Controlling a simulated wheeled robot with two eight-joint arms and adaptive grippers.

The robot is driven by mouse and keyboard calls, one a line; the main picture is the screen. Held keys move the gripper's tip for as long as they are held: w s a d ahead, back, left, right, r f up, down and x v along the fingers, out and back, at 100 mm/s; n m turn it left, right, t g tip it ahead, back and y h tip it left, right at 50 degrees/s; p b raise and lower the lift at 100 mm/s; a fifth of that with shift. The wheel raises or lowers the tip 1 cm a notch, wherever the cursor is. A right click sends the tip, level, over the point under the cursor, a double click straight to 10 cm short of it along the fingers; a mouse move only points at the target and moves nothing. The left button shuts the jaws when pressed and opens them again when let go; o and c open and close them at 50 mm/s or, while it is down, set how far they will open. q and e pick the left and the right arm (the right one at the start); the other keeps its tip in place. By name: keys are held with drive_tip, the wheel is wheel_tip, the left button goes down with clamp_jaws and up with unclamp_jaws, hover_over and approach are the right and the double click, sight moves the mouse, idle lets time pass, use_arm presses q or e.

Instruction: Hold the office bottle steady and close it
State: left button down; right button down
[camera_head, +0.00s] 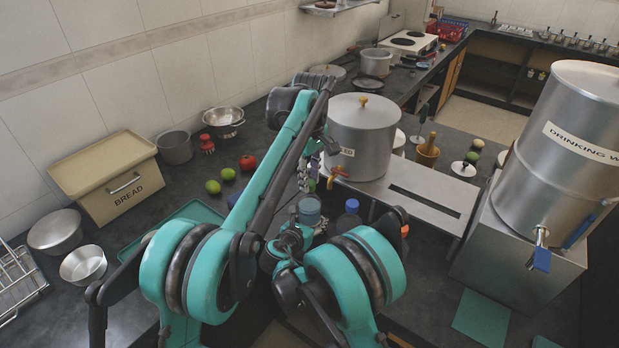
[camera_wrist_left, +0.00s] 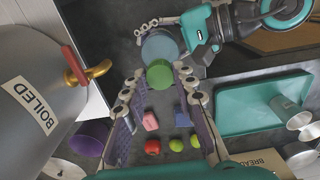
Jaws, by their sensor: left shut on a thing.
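In the left wrist view, a round green lid (camera_wrist_left: 159,76) sits between the fingertips of my left gripper (camera_wrist_left: 158,82), which is shut on it. The round blue bottle (camera_wrist_left: 159,43) is beyond the lid and partly covered by it. The blue bottle also shows in the head view (camera_head: 309,208), upright below my left gripper (camera_head: 307,172). I cannot tell whether lid and bottle touch. My right gripper (camera_head: 298,232) is at the bottle, with its fingers (camera_wrist_left: 182,58) around or beside it; its grip is partly hidden.
A large BOILED canister (camera_head: 362,135) with a red-handled tap (camera_wrist_left: 83,70) stands close to my left gripper. A dark bottle with a blue cap (camera_head: 349,212) is to the right. The bread box (camera_head: 108,178), fruit and a teal tray (camera_wrist_left: 245,105) lie farther off.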

use_arm(q)
drive_tip(key=m, duration=0.5)
drive_tip(key=shift+m, duration=0.4)
drive_tip(key=m, duration=0.4)
drive_tip(key=shift+m, duration=0.4)
drive_tip(key=m, duration=0.4)
drive_tip(key=shift+m, duration=0.3)
drive_tip(key=m, duration=0.6)
drive_tip(key=c, duration=1.1)
unclamp_jaws()
drive_tip(key=shift+c, duration=0.2)
wheel_tip(320, 180, up, 7)
drive_tip(key=shift+r, duration=0.2)
